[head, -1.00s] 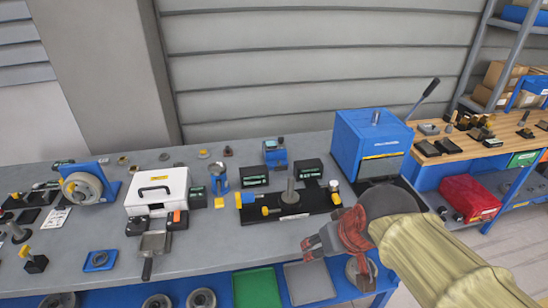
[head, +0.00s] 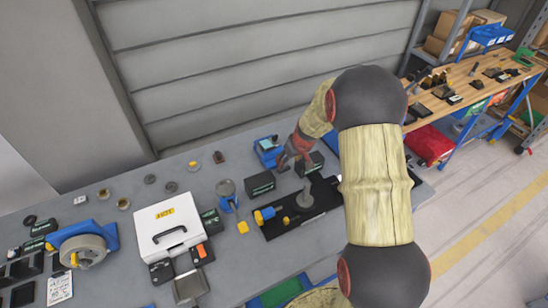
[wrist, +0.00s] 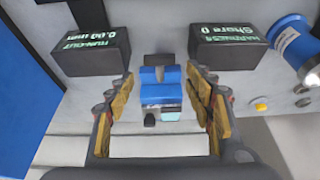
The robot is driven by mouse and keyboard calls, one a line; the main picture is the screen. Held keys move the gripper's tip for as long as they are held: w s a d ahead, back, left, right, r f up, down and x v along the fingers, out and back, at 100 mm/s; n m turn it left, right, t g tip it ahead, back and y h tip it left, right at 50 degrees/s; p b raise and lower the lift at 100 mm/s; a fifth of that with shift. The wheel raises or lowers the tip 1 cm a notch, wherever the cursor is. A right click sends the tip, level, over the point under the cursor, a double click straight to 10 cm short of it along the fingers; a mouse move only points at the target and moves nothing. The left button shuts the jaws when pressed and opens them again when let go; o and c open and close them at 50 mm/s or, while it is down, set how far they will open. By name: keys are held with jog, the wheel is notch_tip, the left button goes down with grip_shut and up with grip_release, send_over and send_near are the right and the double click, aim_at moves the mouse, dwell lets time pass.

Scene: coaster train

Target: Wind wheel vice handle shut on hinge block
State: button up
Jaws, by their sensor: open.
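The blue vice (head: 267,150) stands on the grey bench near the wall. In the wrist view the vice (wrist: 160,92) lies between my two finger pads, with a small black knob (wrist: 149,120) and a pale panel on its near side. My gripper (head: 286,157) is open beside the vice in the head view and partly covers it. In the wrist view my gripper (wrist: 165,108) has its fingers apart on either side, with gaps to the vice. I cannot make out a hinge block or whether the vice jaws are closed.
Two black readout boxes, run-out (wrist: 90,50) and hardness (wrist: 227,46), flank the vice. A blue cylindrical device (wrist: 297,48) is at the right of the wrist view. A black fixture plate (head: 318,203) and a white case (head: 168,225) stand nearby on the bench.

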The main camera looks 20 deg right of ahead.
aim_at(285, 169)
jog(key=shift+x, duration=4)
jog(key=c, duration=0.3)
jog(key=c, duration=0.6)
jog(key=shift+d+b, duration=0.1)
jog(key=shift+b, duration=0.25)
jog(key=shift+b, duration=0.35)
jog(key=shift+d+f+y+b, duration=0.15)
jog(key=shift+f+y+b, duration=0.15)
jog(key=shift+b, duration=1.8)
jog(key=shift+r+y+b, duration=0.3)
jog(key=shift+y+b, duration=0.1)
